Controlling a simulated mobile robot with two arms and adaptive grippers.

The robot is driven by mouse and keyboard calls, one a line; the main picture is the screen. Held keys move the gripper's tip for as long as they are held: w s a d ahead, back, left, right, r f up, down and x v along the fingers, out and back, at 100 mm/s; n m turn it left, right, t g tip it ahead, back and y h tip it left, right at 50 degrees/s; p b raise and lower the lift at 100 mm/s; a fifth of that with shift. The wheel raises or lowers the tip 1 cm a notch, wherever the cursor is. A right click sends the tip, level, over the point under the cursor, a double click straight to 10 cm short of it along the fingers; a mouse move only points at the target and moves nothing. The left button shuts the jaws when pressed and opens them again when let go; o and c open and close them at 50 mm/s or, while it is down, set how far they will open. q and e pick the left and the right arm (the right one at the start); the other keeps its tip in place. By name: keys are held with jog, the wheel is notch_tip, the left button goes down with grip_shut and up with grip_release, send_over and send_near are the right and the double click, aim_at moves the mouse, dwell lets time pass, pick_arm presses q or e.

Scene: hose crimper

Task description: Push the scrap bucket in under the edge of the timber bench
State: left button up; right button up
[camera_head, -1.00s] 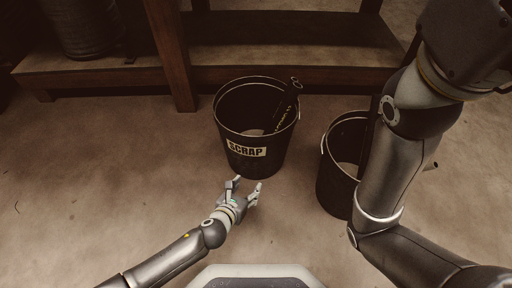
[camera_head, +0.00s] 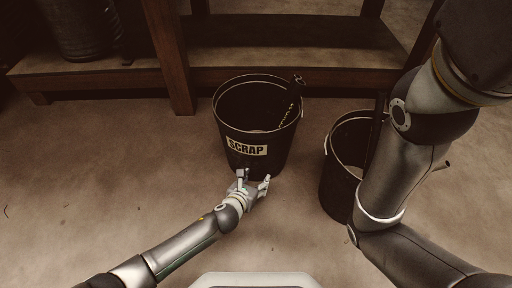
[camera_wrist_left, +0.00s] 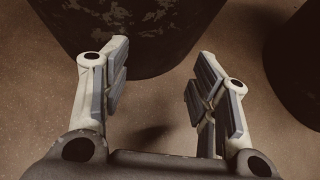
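The scrap bucket (camera_head: 258,160) is a dark metal pail with a pale SCRAP label.
A second dark bucket (camera_head: 338,185) stands to the right, partly hidden by my right arm. A bench post (camera_head: 172,65) stands behind and left of the scrap bucket. Bare floor (camera_head: 90,170) lies open to the left.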

aim_at(255, 170)
pick_arm(q)
jog(key=shift+w, duration=0.15)
jog(key=shift+w+r, duration=0.1)
jog(key=shift+w, duration=1.8)
jog(key=shift+w+b, duration=0.35)
jog(key=shift+w, duration=1.3)
jog(key=shift+w+b, duration=0.4)
jog(key=shift+w, duration=1.05)
jog(key=shift+w+b, duration=0.9)
jog(key=shift+w, duration=1.55)
jog(key=s+p, duration=0.2)
jog(key=s, duration=0.1)
jog(key=shift+s+p, duration=0.3)
jog(key=shift+s, duration=0.05)
jog(key=shift+s+p, duration=0.5)
jog(key=shift+s, duration=0.7)
jog(key=shift+d, duration=0.1)
